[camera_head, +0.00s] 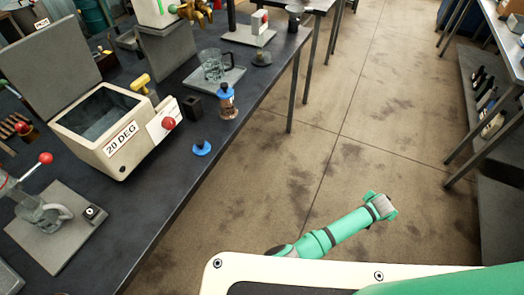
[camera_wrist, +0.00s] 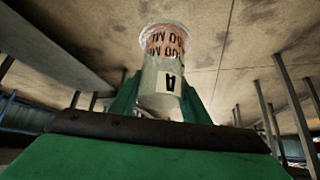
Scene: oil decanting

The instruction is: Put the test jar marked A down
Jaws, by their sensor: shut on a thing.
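The test jar marked A (camera_wrist: 165,78) is in my gripper (camera_wrist: 160,98) in the wrist view. It is a pale, translucent jar with a dark letter A and reddish markings in ML, and its round end is at the top of the picture. The green fingers stand at either side of it, shut on it. Part of the jar is hidden behind the gripper body. In the head view, the green arm reaches over the floor at the lower right, away from the bench; the jar cannot be made out clearly there.
A dark bench (camera_head: 215,165) runs along the left. It carries an open bath marked 20 DEG (camera_head: 105,130), a blue-capped bottle (camera_head: 227,103), a blue disc (camera_head: 201,148), a black block (camera_head: 192,106) and a glass jug (camera_head: 213,66). Shelving stands at right. The floor between is clear.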

